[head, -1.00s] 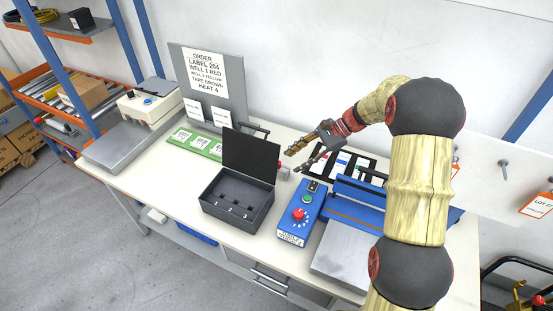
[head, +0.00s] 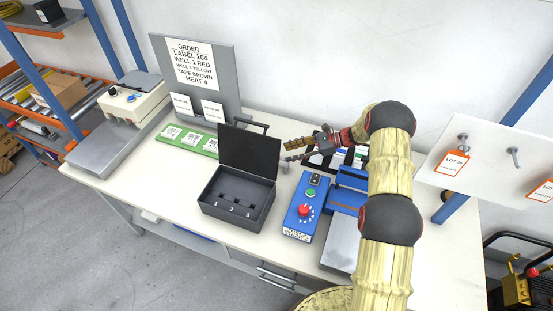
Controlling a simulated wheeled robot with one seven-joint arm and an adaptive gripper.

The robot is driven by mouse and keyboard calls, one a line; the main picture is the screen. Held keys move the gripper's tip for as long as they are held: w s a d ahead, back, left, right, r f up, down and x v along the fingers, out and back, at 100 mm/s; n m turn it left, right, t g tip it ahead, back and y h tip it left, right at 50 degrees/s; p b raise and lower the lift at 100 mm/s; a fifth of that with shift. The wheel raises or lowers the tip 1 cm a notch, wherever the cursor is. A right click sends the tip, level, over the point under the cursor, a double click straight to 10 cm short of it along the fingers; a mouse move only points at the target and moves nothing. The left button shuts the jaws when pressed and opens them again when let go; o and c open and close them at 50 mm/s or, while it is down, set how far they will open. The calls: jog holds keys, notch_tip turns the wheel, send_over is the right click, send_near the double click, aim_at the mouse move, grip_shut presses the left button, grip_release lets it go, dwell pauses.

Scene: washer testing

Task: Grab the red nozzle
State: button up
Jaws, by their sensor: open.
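My gripper (head: 288,151) is in the middle of the head view, open and empty, with its fingers pointing left. It is above the back of the bench, to the right of the black box's raised lid. A dark tray (head: 316,164) with several small coloured and white pieces lies behind and below my gripper and arm, which hide part of it. I cannot pick out the red nozzle clearly among these pieces.
An open black box (head: 207,205) with numbered wells stands left of a blue control box (head: 297,228) with a red knob. A blue and grey machine (head: 341,243) is under my arm. A sign board (head: 227,75) stands behind green label cards (head: 184,139). Bare bench shows at front left.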

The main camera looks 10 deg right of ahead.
jog(key=x, duration=0.5)
jog(key=shift+b, duration=0.35)
grip_shut()
